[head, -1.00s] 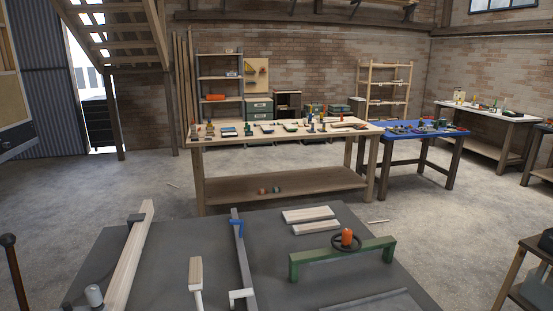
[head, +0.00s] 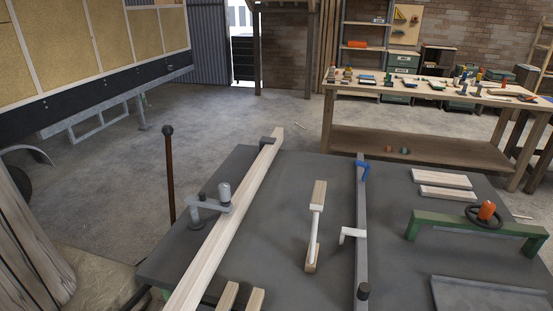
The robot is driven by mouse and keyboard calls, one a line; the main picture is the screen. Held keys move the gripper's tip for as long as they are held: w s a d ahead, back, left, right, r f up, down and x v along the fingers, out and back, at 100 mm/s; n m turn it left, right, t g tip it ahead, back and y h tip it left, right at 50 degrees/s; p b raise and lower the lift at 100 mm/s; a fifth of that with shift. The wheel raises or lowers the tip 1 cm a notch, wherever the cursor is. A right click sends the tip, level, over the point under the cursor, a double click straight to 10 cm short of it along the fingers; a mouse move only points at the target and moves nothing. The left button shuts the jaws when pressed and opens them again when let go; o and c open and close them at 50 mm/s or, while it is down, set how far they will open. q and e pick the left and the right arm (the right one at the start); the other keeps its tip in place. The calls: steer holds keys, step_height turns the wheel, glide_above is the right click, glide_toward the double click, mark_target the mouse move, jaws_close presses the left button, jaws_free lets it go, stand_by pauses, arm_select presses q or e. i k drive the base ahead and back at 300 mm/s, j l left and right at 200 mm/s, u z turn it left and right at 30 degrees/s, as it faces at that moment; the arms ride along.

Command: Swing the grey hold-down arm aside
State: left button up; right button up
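The grey hold-down arm (head: 207,205) is in the head view, near the left side of the dark grey bench top (head: 278,230). It is a short bar with a dark post (head: 199,206) at its left end and a light grey cylindrical knob (head: 224,192) at its right end. The knob end reaches over the left edge of a long pale wooden beam (head: 237,205). Whether it touches the beam I cannot tell. Neither of my grippers is in view.
A dark upright rod with a round knob (head: 168,131) stands beyond the bench's left edge. A grey rail with a blue clamp (head: 362,169), a wooden-headed mallet-like piece (head: 317,195) and a green bridge with an orange knob (head: 486,210) are further right. Open floor lies left.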

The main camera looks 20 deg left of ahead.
mark_target(202, 202)
steer(key=u, duration=1.3)
